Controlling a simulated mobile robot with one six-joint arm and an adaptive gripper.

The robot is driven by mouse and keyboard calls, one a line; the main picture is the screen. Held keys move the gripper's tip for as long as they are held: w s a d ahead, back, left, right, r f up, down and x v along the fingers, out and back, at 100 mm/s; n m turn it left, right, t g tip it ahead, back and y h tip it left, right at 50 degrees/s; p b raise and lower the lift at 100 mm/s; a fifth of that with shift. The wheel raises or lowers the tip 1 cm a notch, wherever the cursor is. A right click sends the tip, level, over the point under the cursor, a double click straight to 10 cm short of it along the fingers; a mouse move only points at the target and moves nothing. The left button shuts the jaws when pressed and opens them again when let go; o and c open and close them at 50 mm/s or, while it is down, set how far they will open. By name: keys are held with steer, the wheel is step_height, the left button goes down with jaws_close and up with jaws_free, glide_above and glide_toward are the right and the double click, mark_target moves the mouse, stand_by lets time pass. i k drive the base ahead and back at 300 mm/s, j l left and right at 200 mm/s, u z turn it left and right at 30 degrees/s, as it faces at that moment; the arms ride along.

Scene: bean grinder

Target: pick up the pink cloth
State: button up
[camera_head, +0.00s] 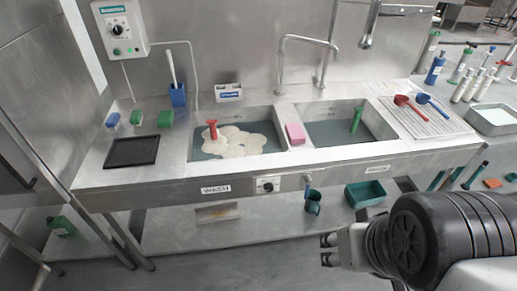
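The pink cloth (295,133) looks like a small flat folded block. It lies on the steel divider between the two sink basins, at the right edge of the foamy one. My gripper (328,250) is at the lower right, in front of the counter and lower in the picture than the cloth. It points left, its two dark fingertips are apart, and nothing shows between them. It is well away from the cloth.
The left basin (262,149) holds foamy water and a red-handled tool (212,129). The right basin (327,133) holds a green-handled tool (356,121). A faucet (281,62) rises behind the divider. Red (408,103) and blue scoops (430,101) lie on the drainboard.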

mark_target(295, 134)
steer(key=i+z, duration=0.2)
steer(key=i, duration=1.4)
steer(key=l, duration=0.1)
